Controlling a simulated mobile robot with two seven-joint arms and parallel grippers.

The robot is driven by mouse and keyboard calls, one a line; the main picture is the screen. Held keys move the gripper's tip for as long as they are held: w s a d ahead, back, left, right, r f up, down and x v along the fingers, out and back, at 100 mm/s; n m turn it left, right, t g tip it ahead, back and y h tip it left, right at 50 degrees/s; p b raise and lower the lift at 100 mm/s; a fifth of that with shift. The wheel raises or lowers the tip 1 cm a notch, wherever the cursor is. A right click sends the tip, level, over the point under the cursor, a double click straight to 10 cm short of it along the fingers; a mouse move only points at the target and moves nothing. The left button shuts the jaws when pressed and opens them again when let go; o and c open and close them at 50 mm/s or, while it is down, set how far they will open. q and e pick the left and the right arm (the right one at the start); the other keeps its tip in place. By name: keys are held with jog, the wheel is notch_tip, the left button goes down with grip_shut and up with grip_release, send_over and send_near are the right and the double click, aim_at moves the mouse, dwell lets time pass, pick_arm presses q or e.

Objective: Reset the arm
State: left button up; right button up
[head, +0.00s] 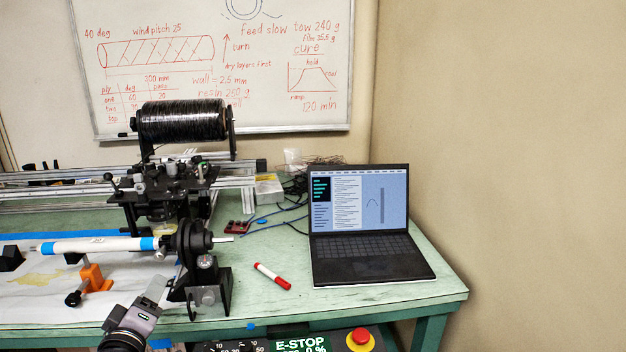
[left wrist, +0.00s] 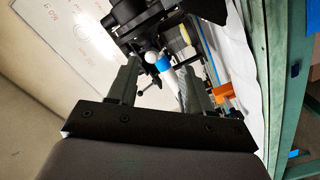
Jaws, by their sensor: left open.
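My left gripper (head: 158,290) is at the bottom of the head view, low and in front of the winding machine, pointing up and to the right. In the left wrist view its two fingers (left wrist: 160,78) stand apart with nothing held. The white tube (head: 105,244) with blue bands lies level behind it, running into the black chuck stand (head: 200,265). In the left wrist view a blue band (left wrist: 163,69) shows beyond the gap between the fingers. My right gripper is in neither view.
A black tow spool (head: 182,121) sits above the carriage. An orange clamp (head: 95,278) stands left of my gripper. A red marker (head: 271,275) and an open laptop (head: 362,225) are on the green table (head: 425,290). An E-stop button (head: 361,337) is at the front.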

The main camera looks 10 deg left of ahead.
pick_arm(q)
jog(key=s+d+f+m+g+h, duration=0.3)
jog(key=s+d+f+m, duration=0.4)
jog(key=s+f, duration=0.4)
jog(key=s+d+f+m+g+h, duration=0.2)
jog(key=s+d+f+m, duration=0.5)
jog(key=s, duration=0.6)
notch_tip(320, 180, down, 4)
jog(key=shift+s+d+r+m+g+h, duration=0.15)
jog(key=shift+s+d+m+g+h, duration=0.2)
jog(key=shift+d+g, duration=0.6)
